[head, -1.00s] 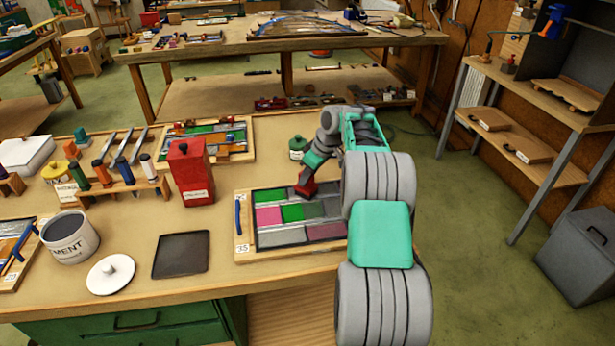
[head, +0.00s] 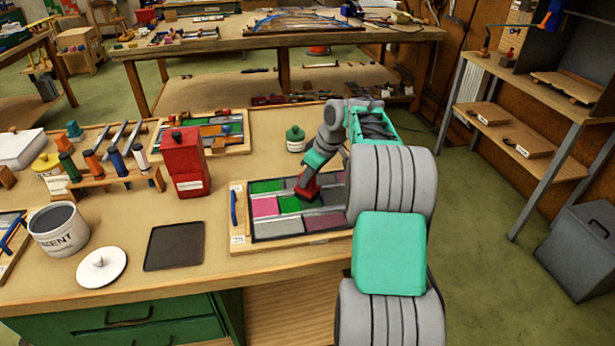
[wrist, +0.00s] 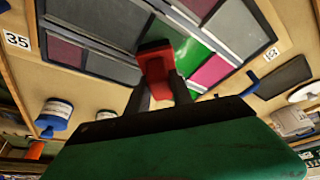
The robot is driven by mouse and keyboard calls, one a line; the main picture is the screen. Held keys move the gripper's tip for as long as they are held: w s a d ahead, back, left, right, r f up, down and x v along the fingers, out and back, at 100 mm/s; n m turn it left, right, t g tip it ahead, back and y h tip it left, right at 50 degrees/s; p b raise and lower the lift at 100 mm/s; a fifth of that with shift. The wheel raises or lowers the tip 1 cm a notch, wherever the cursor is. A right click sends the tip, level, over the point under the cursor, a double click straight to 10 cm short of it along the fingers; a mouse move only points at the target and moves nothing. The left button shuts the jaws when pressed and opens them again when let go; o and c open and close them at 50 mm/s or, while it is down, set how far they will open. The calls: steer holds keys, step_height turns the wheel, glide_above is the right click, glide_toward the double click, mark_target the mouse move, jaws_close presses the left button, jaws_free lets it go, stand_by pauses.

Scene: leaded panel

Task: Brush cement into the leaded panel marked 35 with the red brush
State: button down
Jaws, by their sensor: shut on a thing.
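The leaded panel (head: 318,222) marked 35 lies in a wooden frame on the bench, with green, pink, grey and purplish panes between grey lead strips. Its 35 label (wrist: 17,40) shows in the wrist view. My gripper (wrist: 160,92) is shut on the red brush (wrist: 156,62), just over the panel. In the head view the red brush (head: 307,187) is tilted near the middle panes, beside a green one. Whether its bristles touch the panel I cannot tell. The cement tub (head: 62,235) stands open at the left, with dark grey content.
A white lid (head: 102,268) and a dark square tray (head: 174,247) lie left of the panel. A red can (head: 184,165), a rack of handled tools (head: 112,188), a green jar (head: 295,140) and another panel (head: 245,146) stand behind. The front bench edge is clear.

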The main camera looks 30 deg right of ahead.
steer(key=shift+s+a, duration=0.1)
steer(key=shift+s, duration=0.2)
steer(key=shift+s+a+f+b, duration=0.15)
steer(key=shift+s+f+b, duration=0.05)
steer(key=shift+s+b, duration=0.3)
steer(key=shift+s+a+r+b, duration=0.1)
steer(key=shift+s+a+b, duration=0.1)
steer(key=shift+s, duration=0.3)
steer(key=shift+s+a+r+b, duration=0.1)
steer(key=shift+s+b, duration=0.1)
steer(key=shift+s, duration=0.25)
steer(key=shift+f, duration=0.1)
steer(key=shift+s+a+b, duration=0.2)
steer(key=shift+s+b, duration=0.4)
steer(key=shift+s, duration=0.2)
steer(key=shift+s+a, duration=0.25)
steer(key=shift+s, duration=0.4)
steer(key=shift+s+a+b, duration=0.2)
steer(key=shift+s+b, duration=0.2)
steer(key=shift+s, duration=0.35)
steer(key=shift+s+a+b, duration=0.2)
steer(key=shift+s+b, duration=0.2)
steer(key=shift+s, duration=0.3)
